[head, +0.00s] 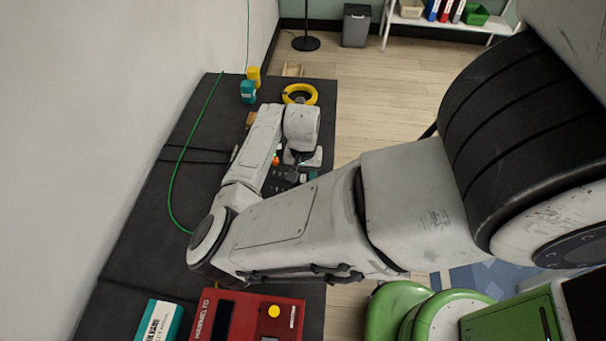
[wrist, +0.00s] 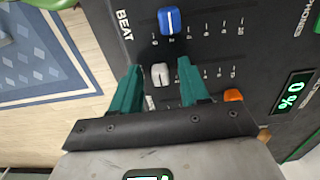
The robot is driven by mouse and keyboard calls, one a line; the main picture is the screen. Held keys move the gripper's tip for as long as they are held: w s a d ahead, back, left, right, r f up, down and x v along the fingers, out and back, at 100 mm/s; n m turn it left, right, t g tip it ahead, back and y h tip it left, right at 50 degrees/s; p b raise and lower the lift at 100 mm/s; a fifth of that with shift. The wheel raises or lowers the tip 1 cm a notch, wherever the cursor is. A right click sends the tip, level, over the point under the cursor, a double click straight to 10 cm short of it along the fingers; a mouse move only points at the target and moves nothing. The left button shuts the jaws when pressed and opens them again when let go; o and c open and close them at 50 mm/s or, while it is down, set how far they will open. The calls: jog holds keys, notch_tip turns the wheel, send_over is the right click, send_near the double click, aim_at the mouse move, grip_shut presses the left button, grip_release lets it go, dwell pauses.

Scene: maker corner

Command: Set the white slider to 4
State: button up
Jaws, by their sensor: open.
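The white slider (wrist: 160,73) is a pale knob on a dark mixer panel (wrist: 265,45) in the wrist view. It sits near the left end of its row of marks; the small numbers beside it are too blurred to read surely. My gripper (wrist: 160,66) is open, with one green finger to the left of the white knob and the other to its right, the knob showing in the gap. Whether a finger touches it I cannot tell. In the head view my arm hides most of the panel and the white slider.
A blue slider (wrist: 170,20) is above the white one, and an orange slider (wrist: 233,95) is right of my right finger. A lit display (wrist: 292,92) is at the right. In the head view, a yellow ring (head: 300,93), green cable (head: 178,170) and red box (head: 250,316) are on the bench.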

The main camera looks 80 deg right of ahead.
grip_shut()
dwell(0.3)
dwell(0.3)
